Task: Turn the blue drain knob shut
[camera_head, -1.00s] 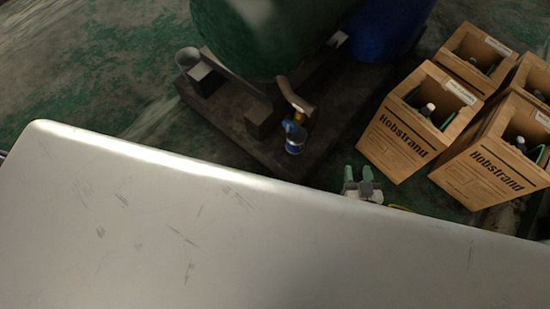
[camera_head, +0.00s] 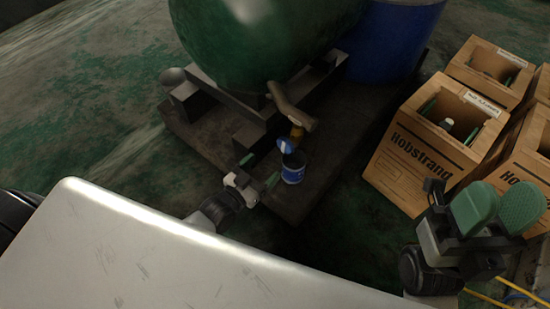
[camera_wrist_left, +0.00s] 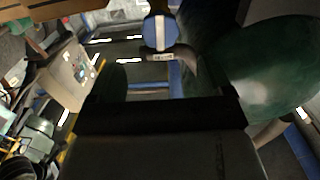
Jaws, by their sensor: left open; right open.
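The blue drain knob (camera_head: 286,146) with a white bar sits on a brass valve (camera_head: 297,133) at the end of a tan pipe under a green tank (camera_head: 265,40). In the left wrist view the knob (camera_wrist_left: 160,32) faces the camera near the top centre, its white bar upright. My left gripper (camera_head: 260,171) is open and empty, just left of and below the knob in the head view, apart from it. My right gripper (camera_head: 497,207) is open and empty at the lower right, far from the knob, its green pads apart.
A small blue can (camera_head: 293,169) stands below the valve on the dark stand (camera_head: 300,205). A blue barrel (camera_head: 390,45) is behind. Wooden crates with bottles (camera_head: 420,150) stand at the right, behind my right gripper. Green floor at the left is clear.

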